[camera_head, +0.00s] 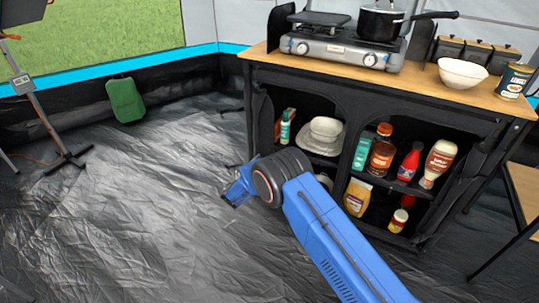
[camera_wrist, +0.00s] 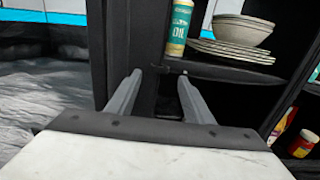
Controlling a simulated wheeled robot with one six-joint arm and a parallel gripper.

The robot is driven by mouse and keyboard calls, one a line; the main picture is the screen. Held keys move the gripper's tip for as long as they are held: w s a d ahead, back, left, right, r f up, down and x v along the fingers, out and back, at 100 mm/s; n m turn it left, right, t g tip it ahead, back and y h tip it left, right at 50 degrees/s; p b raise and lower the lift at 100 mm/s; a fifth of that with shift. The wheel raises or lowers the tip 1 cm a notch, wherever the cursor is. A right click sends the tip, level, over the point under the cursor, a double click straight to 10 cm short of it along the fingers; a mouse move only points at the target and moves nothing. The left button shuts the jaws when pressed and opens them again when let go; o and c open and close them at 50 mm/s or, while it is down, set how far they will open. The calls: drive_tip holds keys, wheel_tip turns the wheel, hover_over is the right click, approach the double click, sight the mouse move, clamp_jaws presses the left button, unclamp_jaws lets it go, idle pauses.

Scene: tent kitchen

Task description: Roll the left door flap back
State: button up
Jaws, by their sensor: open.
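My gripper (camera_head: 232,196) is low over the floor in front of the left side of the black fabric cabinet (camera_head: 250,90). Dark fabric (camera_head: 262,120), which looks like the left door flap, stands along the left edge of the cabinet opening. I cannot tell how far it is rolled. In the wrist view, the open fingers (camera_wrist: 160,88) point at a dark upright strip (camera_wrist: 130,45) at that edge, with the shelf's front edge (camera_wrist: 225,71) to its right. I cannot tell whether the fingers touch the fabric. Nothing shows held between them.
Inside are a green-labelled bottle (camera_head: 285,127), stacked bowls and plates (camera_head: 326,129), and sauce bottles (camera_head: 382,152). A stove (camera_head: 335,45) and pot (camera_head: 380,22) stand on top. A stool (camera_head: 522,190) is at right. Dark floor (camera_head: 110,220) at left is clear.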

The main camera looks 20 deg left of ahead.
sight(271, 152)
drive_tip(key=w, duration=0.6)
drive_tip(key=shift+w+d, duration=0.25)
drive_tip(key=shift+w, duration=0.1)
